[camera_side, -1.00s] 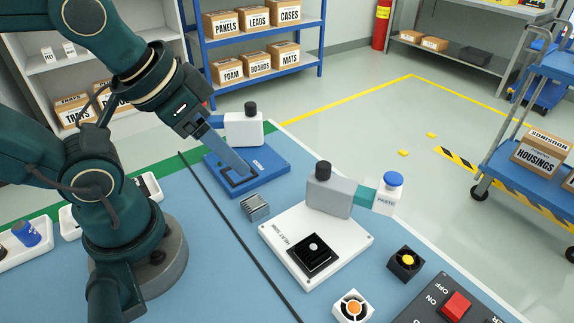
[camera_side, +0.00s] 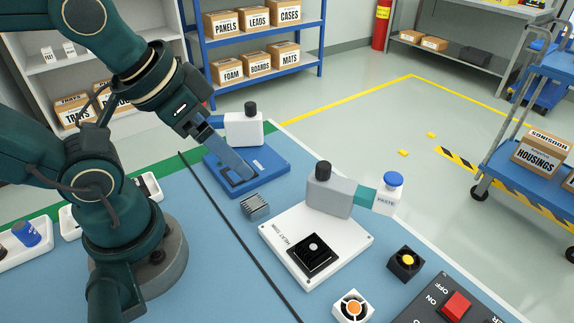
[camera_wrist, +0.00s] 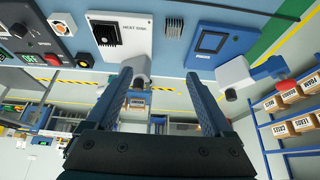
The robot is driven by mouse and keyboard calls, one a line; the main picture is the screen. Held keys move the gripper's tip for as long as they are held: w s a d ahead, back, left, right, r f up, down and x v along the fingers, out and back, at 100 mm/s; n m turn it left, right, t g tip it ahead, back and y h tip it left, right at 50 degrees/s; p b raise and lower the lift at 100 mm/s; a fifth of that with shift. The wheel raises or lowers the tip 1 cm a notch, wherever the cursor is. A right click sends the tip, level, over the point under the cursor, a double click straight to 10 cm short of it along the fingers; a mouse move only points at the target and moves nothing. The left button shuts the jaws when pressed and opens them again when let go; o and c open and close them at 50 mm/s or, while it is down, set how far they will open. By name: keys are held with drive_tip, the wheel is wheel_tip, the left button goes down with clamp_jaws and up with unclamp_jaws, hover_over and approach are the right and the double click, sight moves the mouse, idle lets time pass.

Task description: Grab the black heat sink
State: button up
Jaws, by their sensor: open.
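The black heat sink (camera_side: 314,255) appears as a dark square block with a round grey spot on top. It sits on the white plate (camera_side: 345,238) marked HEAT SINK. It also shows at the top left of the wrist view (camera_wrist: 107,29). A grey finned block (camera_side: 255,207) lies on the mat between the white plate and the blue fixture. My gripper (camera_side: 246,176) is in front of or above the blue fixture (camera_side: 272,172), left of and behind the black heat sink. In the wrist view its two fingers (camera_wrist: 162,74) are wide apart with nothing between them.
A white clamp (camera_side: 243,130) stands behind the blue fixture.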

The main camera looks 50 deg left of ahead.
idle(0.3)
drive_tip(key=g, duration=0.5)
hover_over(313, 247)
drive_tip(key=f, duration=0.7)
drive_tip(key=shift+w+a+f, duration=0.1)
drive_tip(key=shift+w+f, duration=0.1)
drive_tip(key=shift+w, duration=0.05)
drive_tip(key=shift+s+f+g, duration=0.25)
drive_tip(key=shift+f+g, duration=0.05)
drive_tip(key=shift+f, duration=2.4)
drive_tip(key=shift+c, duration=0.3)
